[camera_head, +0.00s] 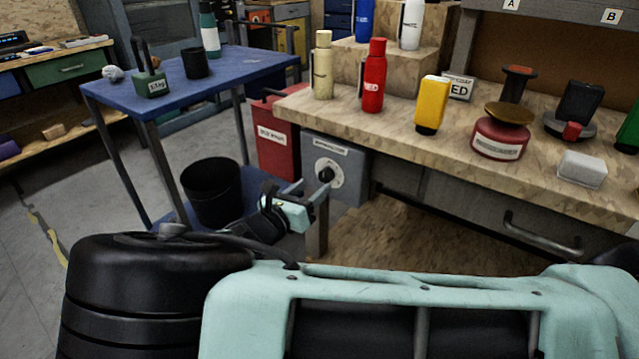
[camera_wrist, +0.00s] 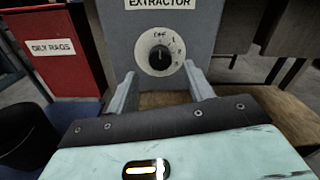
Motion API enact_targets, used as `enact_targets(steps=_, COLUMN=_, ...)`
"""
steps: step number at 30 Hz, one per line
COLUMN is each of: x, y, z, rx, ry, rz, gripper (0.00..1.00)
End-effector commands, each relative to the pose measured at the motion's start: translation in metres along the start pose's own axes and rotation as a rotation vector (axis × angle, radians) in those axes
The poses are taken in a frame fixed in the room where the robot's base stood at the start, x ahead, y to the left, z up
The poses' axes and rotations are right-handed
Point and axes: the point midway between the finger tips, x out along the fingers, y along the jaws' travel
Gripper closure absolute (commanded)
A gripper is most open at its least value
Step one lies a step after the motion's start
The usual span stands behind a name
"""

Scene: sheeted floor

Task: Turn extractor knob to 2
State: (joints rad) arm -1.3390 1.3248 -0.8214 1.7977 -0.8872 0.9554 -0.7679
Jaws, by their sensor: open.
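The extractor box (camera_head: 340,158) is a grey box under the front edge of the wooden workbench. Its black knob (camera_head: 326,175) sits on a round white dial. In the wrist view the knob (camera_wrist: 158,61) is seen face on, under the label EXTRACTOR, with OFF at the top of the dial (camera_wrist: 147,80) and numbers running down its right side. The knob's pointer seems to be up toward OFF, but it is small. My gripper (camera_head: 307,190) is open and empty in front of the box. In the wrist view its fingers (camera_wrist: 161,86) stand apart, below and either side of the knob, not touching it.
A red OILY RAGS bin (camera_wrist: 58,48) stands left of the box. A blue cart (camera_head: 190,88) and a black bucket (camera_head: 211,192) are further left. The workbench (camera_head: 400,130) overhangs on the right, with bottles and a drawer handle (camera_head: 541,235).

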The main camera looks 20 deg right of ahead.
Motion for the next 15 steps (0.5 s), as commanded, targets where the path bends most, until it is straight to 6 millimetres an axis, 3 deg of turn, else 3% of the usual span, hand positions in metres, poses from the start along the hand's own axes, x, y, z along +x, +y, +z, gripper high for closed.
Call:
enact_targets(steps=6, x=0.030, y=-0.001, z=-0.001, rx=0.000, ry=0.000, rz=-0.002, gripper=0.48)
enact_targets(steps=15, x=0.040, y=-0.001, z=0.000, rx=0.001, ry=0.001, rz=-0.001, gripper=0.48)
